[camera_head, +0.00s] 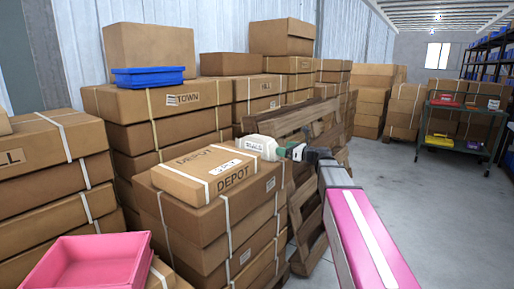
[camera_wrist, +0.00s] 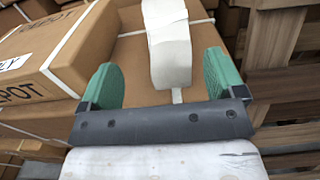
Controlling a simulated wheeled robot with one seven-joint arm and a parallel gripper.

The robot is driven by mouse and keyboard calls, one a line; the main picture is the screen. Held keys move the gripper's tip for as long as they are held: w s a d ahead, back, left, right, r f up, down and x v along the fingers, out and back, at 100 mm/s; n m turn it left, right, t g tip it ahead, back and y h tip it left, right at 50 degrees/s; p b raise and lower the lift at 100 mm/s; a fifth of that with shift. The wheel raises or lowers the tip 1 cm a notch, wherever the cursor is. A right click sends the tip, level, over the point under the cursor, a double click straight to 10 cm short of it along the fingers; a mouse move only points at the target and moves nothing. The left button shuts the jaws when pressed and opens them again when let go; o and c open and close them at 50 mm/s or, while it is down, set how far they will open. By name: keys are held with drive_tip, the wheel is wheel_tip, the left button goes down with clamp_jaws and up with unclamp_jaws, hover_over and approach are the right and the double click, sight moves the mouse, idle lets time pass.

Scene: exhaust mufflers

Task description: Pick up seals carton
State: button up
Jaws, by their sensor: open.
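The seals carton (camera_head: 257,146) is a small whitish box with a dark-lettered label. It sits on top of a stack of brown cartons, just behind a flat brown DEPOT carton (camera_head: 218,174). In the wrist view the seals carton (camera_wrist: 168,50) is a pale, rounded block at the top middle. My gripper (camera_head: 283,151) is close at its right side in the head view. In the wrist view my gripper (camera_wrist: 160,62) is open, with its green fingers spread to either side of the carton and a gap on both sides. How deep the carton sits between them is unclear.
A wooden pallet (camera_head: 300,121) leans behind my gripper, and its slats fill the right of the wrist view. A pink bin (camera_head: 90,262) is at the front left, a blue bin (camera_head: 148,77) on a left stack. Open floor (camera_head: 425,190) and a trolley (camera_head: 460,133) are right.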

sight(272, 146)
drive_tip(key=x, duration=0.8)
drive_tip(key=shift+w+d+f, duration=0.15)
drive_tip(key=shift+w+f, duration=0.15)
drive_tip(key=shift+f, duration=0.05)
drive_tip(key=c, duration=1.2)
